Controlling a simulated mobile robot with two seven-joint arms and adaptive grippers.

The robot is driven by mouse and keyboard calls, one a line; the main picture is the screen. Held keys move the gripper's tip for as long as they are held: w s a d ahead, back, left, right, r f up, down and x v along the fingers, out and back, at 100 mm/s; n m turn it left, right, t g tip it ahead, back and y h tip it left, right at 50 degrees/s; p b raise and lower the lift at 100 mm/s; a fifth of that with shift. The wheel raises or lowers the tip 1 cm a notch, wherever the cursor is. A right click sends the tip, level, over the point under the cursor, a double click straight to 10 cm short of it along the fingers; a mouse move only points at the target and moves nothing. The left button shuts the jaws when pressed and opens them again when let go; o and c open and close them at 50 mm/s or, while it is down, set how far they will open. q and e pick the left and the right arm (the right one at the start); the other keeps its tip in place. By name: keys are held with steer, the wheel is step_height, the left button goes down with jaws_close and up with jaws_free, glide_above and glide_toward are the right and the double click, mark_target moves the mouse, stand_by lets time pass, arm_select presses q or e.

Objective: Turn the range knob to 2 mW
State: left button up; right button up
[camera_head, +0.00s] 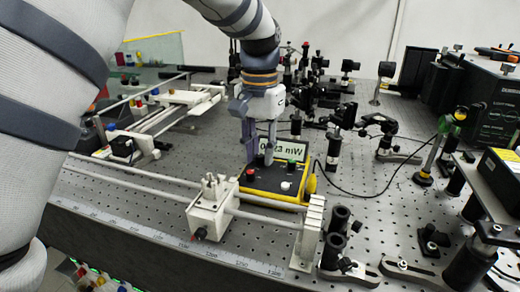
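The meter box (262,191) stands on the perforated bench, with a black top and yellow edge. Its display (292,150) reads in mW, but my gripper covers part of the digits. A red knob or post (250,173) is at the left of its top, a green one (291,163) at the back right, and a white knob (285,185) at the front right. I cannot read which is the range knob. My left gripper (260,161) points down over the back of the box, its fingers apart with a gap between them. Contact cannot be made out. My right gripper is not in view.
A white rail assembly (209,213) runs in front of the box, and another rail (177,110) lies behind at left. A yellow rounded part (311,184) sits at the box's right side. Black optic posts (333,150) crowd the right. A ruler strip (150,235) lines the front edge.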

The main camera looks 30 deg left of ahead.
mark_target(260, 156)
arm_select(q)
step_height(260, 156, up, 12)
stand_by(0.4)
